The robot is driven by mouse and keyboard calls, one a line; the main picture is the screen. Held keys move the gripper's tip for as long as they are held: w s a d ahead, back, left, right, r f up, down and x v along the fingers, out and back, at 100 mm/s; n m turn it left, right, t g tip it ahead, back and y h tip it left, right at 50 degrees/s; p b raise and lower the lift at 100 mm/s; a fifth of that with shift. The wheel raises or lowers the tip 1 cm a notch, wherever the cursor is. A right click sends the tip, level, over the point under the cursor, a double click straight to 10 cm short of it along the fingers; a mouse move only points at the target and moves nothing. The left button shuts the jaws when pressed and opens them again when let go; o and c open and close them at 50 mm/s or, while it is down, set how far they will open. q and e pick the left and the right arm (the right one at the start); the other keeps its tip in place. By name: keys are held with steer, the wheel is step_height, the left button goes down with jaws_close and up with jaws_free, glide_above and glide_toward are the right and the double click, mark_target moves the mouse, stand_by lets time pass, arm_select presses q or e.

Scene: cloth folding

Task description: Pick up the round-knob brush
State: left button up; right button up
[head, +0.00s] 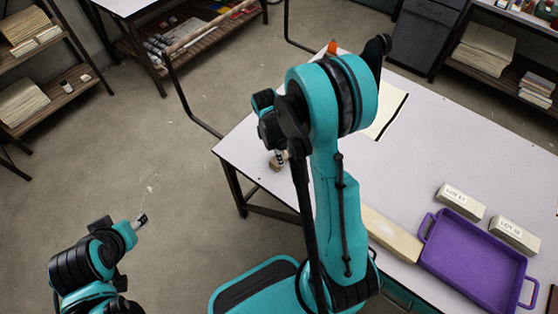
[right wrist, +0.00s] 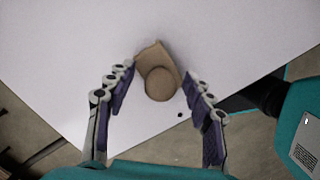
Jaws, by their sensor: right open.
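The round-knob brush (right wrist: 161,84) is a brown block with a round knob on top, lying on the white table (right wrist: 60,25) near its corner. In the right wrist view it sits between the two spread fingers of my right gripper (right wrist: 160,76), with a gap on each side. In the head view the brush (head: 275,164) shows small under my right gripper (head: 283,157), partly hidden by it. My right gripper is open and holds nothing. My left gripper (head: 141,220) is out over the floor, left of the table, too small to read its fingers.
A purple tray (head: 425,228) and two pale blocks marked LOT (head: 460,199) are at the table's right. A pale wooden piece (head: 391,235) lies left of the tray. A cream sheet (head: 388,115) is partly behind my right arm. Shelves stand around the room.

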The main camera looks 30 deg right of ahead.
steer(key=shift+r, duration=0.1)
steer(key=shift+c, duration=0.3)
jaws_close()
steer(key=shift+r+p, duration=0.4)
steer(key=shift+r, duration=0.2)
steer(key=r, duration=0.1)
steer(key=r+p, duration=0.1)
steer(key=s+r+p, duration=0.1)
steer(key=r, duration=0.1)
steer(key=shift+d, duration=0.25)
steer(key=s+d+r+p, duration=0.3)
steer(key=s+d+r, duration=0.1)
steer(key=s, duration=0.5)
steer(key=shift+s+d+r, duration=0.2)
steer(key=shift+d+r, duration=0.2)
steer(key=shift+r, duration=0.5)
